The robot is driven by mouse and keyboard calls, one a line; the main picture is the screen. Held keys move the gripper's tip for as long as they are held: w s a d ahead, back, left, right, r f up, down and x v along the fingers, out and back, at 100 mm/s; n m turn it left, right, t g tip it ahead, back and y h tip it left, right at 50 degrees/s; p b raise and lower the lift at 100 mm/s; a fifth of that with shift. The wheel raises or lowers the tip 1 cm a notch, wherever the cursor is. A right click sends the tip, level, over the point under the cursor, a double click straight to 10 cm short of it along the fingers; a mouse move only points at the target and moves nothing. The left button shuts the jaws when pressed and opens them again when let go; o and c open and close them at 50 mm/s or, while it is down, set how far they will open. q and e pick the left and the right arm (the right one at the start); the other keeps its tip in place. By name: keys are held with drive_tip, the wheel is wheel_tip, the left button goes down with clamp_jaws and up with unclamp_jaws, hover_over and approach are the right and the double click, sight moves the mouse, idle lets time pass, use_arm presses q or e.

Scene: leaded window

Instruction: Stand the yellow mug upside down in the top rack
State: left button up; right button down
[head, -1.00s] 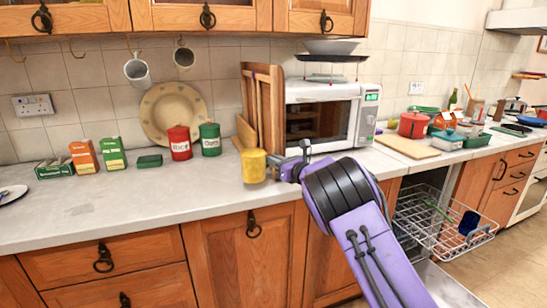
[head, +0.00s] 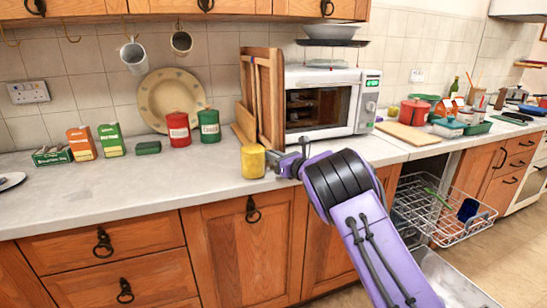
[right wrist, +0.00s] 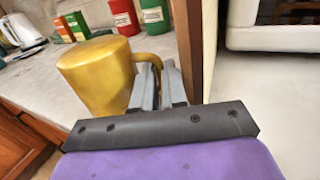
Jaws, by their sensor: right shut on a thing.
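The yellow mug (head: 253,162) is over the front part of the grey counter, left of the microwave. It also shows large in the right wrist view (right wrist: 95,78). The wire top rack (head: 462,231) is pulled out of the dishwasher at the right, below counter height. My left gripper is not in view.
A green utensil (head: 437,199) and a dark blue item (head: 467,210) lie in the rack. The dishwasher door (head: 455,280) hangs open beneath. Wooden boards (head: 268,100) and the microwave (head: 330,102) stand behind the gripper.

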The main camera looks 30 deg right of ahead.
drive_tip(key=shift+f+b, duration=0.3)
drive_tip(key=shift+b, duration=0.1)
